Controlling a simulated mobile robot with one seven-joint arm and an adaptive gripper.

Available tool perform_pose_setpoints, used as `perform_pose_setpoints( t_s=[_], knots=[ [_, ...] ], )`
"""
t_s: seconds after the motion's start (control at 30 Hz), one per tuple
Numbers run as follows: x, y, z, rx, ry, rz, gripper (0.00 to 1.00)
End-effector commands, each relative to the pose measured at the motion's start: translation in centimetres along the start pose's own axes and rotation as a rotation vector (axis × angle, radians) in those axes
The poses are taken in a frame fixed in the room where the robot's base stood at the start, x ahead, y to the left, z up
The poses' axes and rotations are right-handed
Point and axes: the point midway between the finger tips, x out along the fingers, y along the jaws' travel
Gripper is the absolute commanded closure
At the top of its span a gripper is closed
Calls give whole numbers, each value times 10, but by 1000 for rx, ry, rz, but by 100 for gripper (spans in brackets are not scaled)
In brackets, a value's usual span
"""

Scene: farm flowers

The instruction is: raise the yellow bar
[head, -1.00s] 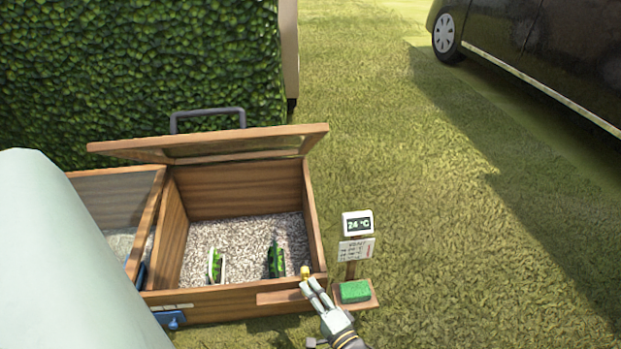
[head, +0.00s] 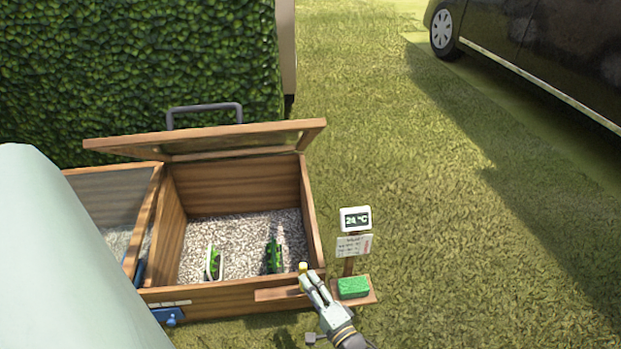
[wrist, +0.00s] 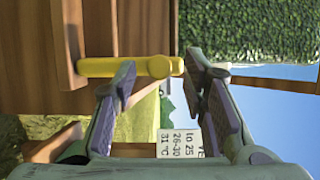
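The yellow bar (wrist: 105,67) lies across the upper left of the wrist view, running out from a wooden part, with a round knob at its outer side. In the head view only a small yellow piece (head: 303,267) shows at the front right corner of the wooden cold frame (head: 225,300). My gripper (wrist: 158,68) is open. The left fingertip overlaps the bar in the picture, and the bar's knobbed end shows between the two fingertips. Whether a finger touches it I cannot tell. In the head view my gripper (head: 309,278) is right at the yellow piece.
The frame's glazed lid (head: 225,140) is propped open. Two plant packs stand on gravel inside. A 24 °C display (head: 355,219), a printed card (head: 354,245) and a green sponge (head: 353,287) are close beside my gripper. Grass on the right is clear up to a car (head: 540,45).

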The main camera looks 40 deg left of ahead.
Motion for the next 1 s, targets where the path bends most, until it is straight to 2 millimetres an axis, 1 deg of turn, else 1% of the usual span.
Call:
perform_pose_setpoints(
  t_s=[0.17, 0.27, 0.37, 0.6, 0.7, 0.83, 1.0],
  knots=[
    [-2, 0, 0, -1, 0, 1, 61],
    [-12, 1, -1, -3, 1, 3, 61],
    [-30, 1, -1, -3, 2, 4, 61],
    [-82, 1, -1, -3, 2, 5, 61],
    [-99, 1, -1, -1, 1, 3, 61],
    [-114, 0, 0, -1, 0, 1, 61],
    [-120, 0, 0, 0, 0, 1, 61]
  ],
)
